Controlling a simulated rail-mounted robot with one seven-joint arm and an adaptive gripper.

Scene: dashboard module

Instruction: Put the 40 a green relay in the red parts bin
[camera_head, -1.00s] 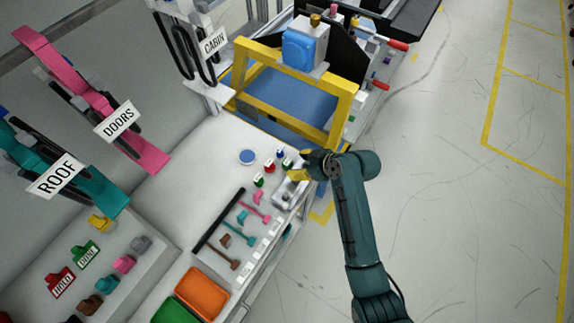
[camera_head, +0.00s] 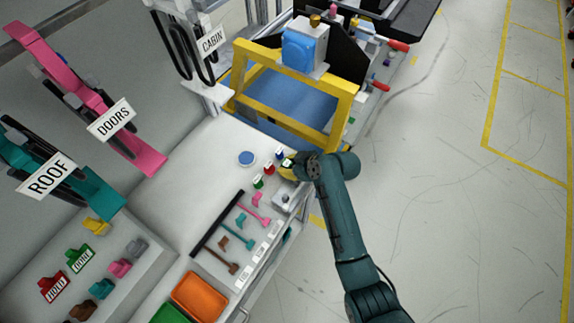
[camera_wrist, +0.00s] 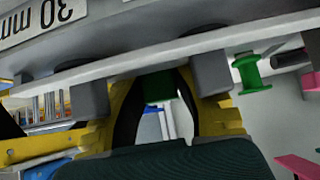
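My gripper (camera_head: 287,168) has yellow fingers and is low over the workbench near its right edge, beside a row of small coloured parts. A small green and white part (camera_head: 287,161) shows at its fingertips. In the wrist view the yellow fingers (camera_wrist: 160,88) stand either side of a green block (camera_wrist: 160,86), partly hidden by a grey plate; whether they grip it is unclear. Another green part (camera_head: 258,181) stands apart to the left. No 40 A marking is readable. An orange-red bin (camera_head: 182,294) sits at the lower edge of the head view.
A red part (camera_head: 269,169), a blue part (camera_head: 280,153) and a round blue-topped item (camera_head: 246,158) are near my gripper. A black-edged tray with tools (camera_head: 218,222) lies towards the bins. A green bin (camera_head: 169,314) adjoins the orange-red one. A yellow frame (camera_head: 343,108) rises behind.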

